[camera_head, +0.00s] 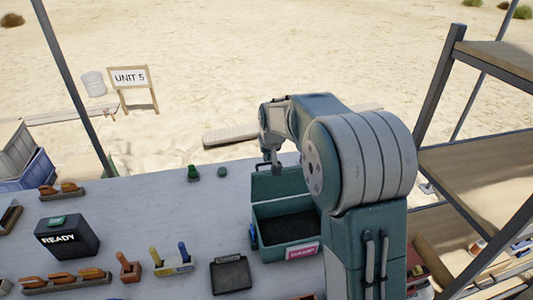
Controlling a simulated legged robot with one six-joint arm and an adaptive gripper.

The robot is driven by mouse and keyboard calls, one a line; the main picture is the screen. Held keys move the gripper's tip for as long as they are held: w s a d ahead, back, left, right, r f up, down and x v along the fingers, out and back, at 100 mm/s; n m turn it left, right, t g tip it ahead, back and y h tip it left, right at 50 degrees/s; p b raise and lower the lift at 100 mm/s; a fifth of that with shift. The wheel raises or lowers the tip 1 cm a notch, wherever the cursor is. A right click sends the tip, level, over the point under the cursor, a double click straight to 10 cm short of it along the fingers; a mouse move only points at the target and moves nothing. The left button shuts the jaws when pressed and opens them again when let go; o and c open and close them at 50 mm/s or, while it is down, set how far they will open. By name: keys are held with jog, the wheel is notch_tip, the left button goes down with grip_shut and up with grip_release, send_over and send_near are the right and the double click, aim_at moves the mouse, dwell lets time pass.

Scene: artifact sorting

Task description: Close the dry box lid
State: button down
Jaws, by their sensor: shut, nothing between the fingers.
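The dry box appears to be the teal box (256,226) with a dark interior and a pink label on its front, on the table below the centre of the view. Its lid (268,186) stands raised along the box's back edge, so the box is open. My gripper (273,168) points down at the top edge of the lid, near its middle. It is shut and empty. I cannot tell whether the fingertips touch the lid or are just behind it. My arm hides the right part of the box and lid.
A black tray (231,274) lies left of the box. A black READY block (66,238), brush racks and tool holders stand further left. Two small green items (194,173) lie near the table's back edge. Shelving (470,150) stands at right. The table's middle (150,210) is clear.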

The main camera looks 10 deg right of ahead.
jog(key=shift+s, duration=0.15)
jog(key=shift+s+t, duration=0.3)
jog(key=shift+s, duration=0.05)
